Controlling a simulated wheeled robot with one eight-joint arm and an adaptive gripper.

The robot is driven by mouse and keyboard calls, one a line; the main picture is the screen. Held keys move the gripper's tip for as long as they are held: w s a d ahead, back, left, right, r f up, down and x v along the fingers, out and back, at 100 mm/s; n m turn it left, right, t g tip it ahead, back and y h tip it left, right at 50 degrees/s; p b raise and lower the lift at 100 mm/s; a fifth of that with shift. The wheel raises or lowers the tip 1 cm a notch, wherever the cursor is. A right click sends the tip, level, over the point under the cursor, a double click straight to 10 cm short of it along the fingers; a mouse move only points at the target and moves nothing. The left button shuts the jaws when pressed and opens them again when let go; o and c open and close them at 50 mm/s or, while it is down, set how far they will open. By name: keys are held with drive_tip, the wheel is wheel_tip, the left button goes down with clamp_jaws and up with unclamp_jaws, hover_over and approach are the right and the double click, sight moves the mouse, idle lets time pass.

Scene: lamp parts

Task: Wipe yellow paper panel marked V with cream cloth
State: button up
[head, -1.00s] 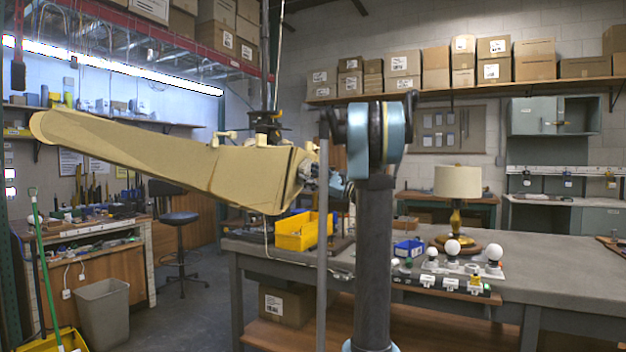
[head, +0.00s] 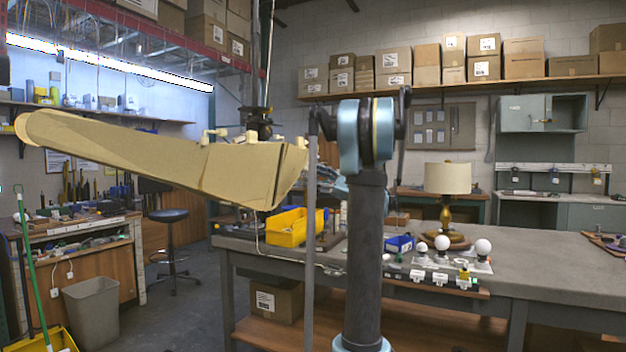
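I cannot make out a yellow paper panel marked V or a cream cloth in the head view. My gripper is not in view. My own arm, with a long tan link, spans the left and middle of the picture and hides part of the room behind it. A table lamp with a cream shade (head: 447,178) and a brass-coloured base stands on the grey workbench (head: 540,262), right of my dark column.
A yellow bin (head: 287,229) sits on the bench's left part. A blue box (head: 399,244) and a strip with white bulbs (head: 440,268) are near the lamp. A grey waste bin (head: 92,312) and a stool (head: 170,216) stand at left. Floor shows between them and the bench.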

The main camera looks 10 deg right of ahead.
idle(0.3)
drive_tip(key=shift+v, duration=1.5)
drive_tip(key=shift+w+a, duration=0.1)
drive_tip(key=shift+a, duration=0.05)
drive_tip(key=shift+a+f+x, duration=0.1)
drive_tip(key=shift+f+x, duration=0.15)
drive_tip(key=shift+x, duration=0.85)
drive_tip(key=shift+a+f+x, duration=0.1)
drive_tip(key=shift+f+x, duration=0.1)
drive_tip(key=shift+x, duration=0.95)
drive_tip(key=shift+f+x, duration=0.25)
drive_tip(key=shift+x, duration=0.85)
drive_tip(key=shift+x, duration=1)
